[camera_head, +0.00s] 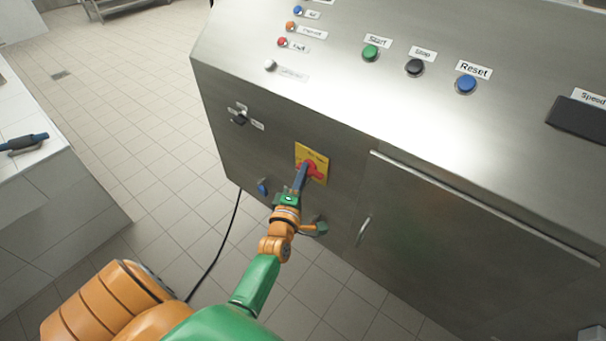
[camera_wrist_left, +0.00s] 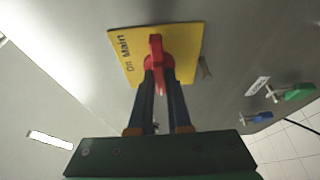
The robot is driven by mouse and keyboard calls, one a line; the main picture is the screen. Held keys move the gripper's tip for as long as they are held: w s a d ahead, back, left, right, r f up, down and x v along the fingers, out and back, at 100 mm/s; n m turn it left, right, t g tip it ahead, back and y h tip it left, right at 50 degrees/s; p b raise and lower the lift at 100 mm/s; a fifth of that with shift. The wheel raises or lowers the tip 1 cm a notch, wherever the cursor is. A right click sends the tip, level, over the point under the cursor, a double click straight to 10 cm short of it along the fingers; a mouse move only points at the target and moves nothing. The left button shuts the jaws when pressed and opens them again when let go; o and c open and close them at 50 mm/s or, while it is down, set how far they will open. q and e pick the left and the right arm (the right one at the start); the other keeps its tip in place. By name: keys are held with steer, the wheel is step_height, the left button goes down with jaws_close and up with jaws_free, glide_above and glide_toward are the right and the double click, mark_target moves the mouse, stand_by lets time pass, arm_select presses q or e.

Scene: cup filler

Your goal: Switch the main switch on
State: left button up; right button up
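The main switch is a red rotary handle (camera_head: 310,169) on a yellow plate (camera_head: 313,154) on the front of the steel machine. It also shows in the left wrist view, where the red handle (camera_wrist_left: 156,52) points along my fingers and the plate (camera_wrist_left: 186,38) reads "On Main". My left gripper (camera_head: 303,170) is at the switch. In the wrist view its two dark fingers (camera_wrist_left: 161,84) lie close together, one on each side of the handle's near end, with little gap showing. The fingertips hide part of the handle in the head view. My right gripper is not in view.
Start (camera_head: 370,52), Stop (camera_head: 414,67) and Reset (camera_head: 466,84) buttons sit on the sloped panel above. A black knob (camera_head: 239,118) is left of the plate. A blue (camera_wrist_left: 262,117) and a green handle (camera_wrist_left: 297,92) stick out nearby. A door handle (camera_head: 363,231) is at right.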

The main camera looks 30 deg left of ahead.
arm_select(q)
jaws_close()
steer(key=shift+f, duration=0.1)
steer(key=shift+a+f+m+t+h+b, duration=0.1)
steer(key=shift+m+t+h+b, duration=0.95)
steer(key=shift+m+b, duration=1.85)
steer(key=shift+a+f+m+t+h+b, duration=0.15)
steer(key=shift+m+t+h+b, duration=0.8)
steer(key=shift+m, duration=3.6)
steer(key=shift+f+m+t+h+b, duration=0.1)
steer(key=shift+m+t+h+b, duration=0.5)
steer(key=shift+m+h+b, duration=2.2)
steer(key=shift+m+y+p, duration=0.7)
steer(key=shift+m+y, duration=0.3)
steer(key=shift+m, duration=0.15)
